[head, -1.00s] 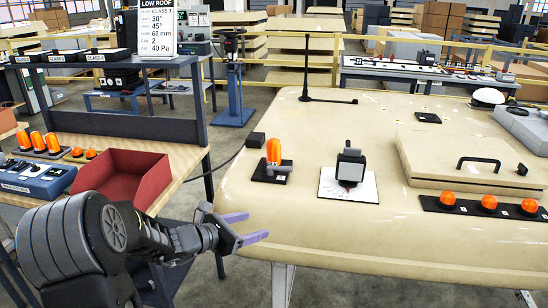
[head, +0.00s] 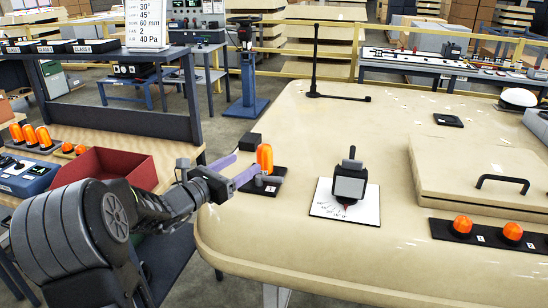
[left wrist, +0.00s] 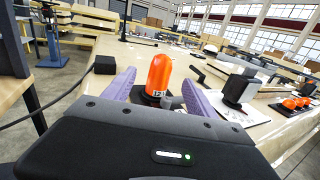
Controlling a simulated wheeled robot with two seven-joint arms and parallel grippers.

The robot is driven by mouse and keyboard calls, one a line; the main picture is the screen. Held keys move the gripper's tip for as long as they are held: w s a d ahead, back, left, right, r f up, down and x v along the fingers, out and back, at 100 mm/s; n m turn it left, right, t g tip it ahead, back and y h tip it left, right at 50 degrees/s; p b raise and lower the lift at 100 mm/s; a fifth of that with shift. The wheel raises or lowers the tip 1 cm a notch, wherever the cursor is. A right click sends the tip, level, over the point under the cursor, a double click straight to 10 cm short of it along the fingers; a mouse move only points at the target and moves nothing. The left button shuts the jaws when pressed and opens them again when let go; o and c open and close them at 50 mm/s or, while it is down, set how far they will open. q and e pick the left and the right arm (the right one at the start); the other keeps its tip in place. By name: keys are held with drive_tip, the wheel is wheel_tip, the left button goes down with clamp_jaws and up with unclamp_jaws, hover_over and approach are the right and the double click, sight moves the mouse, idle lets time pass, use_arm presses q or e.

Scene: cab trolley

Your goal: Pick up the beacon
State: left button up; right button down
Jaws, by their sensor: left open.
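The orange beacon (head: 265,157) stands upright on a black base plate (head: 268,190) near the left edge of the beige cab roof (head: 300,240). The near finger overlaps the lower part of the beacon in the head view. I cannot tell whether a finger touches it. My right gripper is in neither view.
A black device on a white dial plate (head: 325,209) stands right of the beacon. A black box (head: 249,142) sits behind it at the roof edge. A red bin (head: 100,167) and more orange beacons (head: 43,136) are on the left bench. A hatch with a handle (head: 480,165) is at right.

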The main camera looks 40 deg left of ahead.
sight(259, 155)
use_arm(q)
drive_tip(key=shift+s+r, duration=0.1)
drive_tip(key=shift+s, duration=0.2)
drive_tip(key=shift+w, duration=1.4)
drive_tip(key=shift+d, duration=0.1)
drive_tip(key=w, duration=0.1)
drive_tip(key=w+p, duration=0.1)
drive_tip(key=w, duration=0.1)
drive_tip(key=w+p, duration=0.1)
drive_tip(key=w, duration=0.1)
drive_tip(key=shift+d+f, duration=0.25)
clamp_jaws()
